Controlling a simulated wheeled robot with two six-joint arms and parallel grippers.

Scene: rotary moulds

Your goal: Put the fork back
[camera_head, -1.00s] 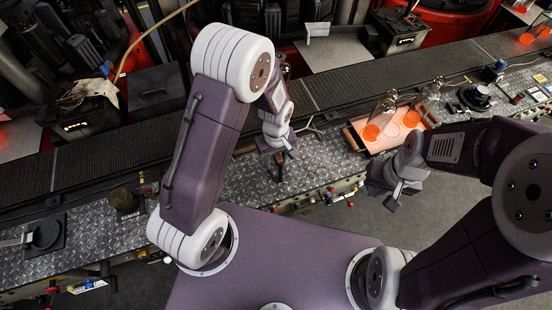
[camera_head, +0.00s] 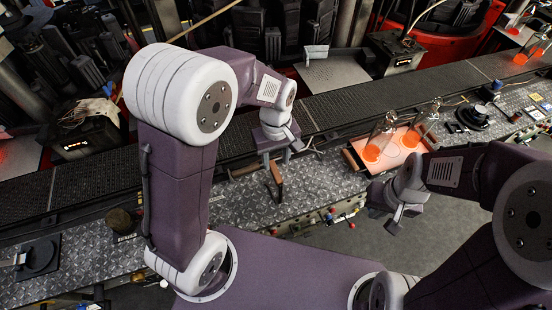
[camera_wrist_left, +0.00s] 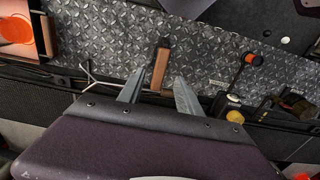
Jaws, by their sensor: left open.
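The fork (camera_head: 311,146) lies along the near edge of the conveyor. Its thin metal prongs point right, and a brown handle shows to the left of my left gripper (camera_head: 271,162). My gripper and wrist hide its middle. In the left wrist view the prongs of the fork (camera_wrist_left: 92,79) show left of my left gripper (camera_wrist_left: 158,82), whose fingers are apart. A brown bar with a dark end (camera_wrist_left: 160,66) appears between the fingers; I cannot tell whether it touches them. My right gripper (camera_head: 391,212) hangs at the right near the bench edge; its jaw opening is unclear.
The dark conveyor (camera_head: 340,108) runs behind the metal bench (camera_head: 325,180). A pinkish tray (camera_head: 396,157) with glass bottles with orange bottoms stands to the right. Knobs and valves line the bench's front edge. The bench between gripper and tray is mostly bare.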

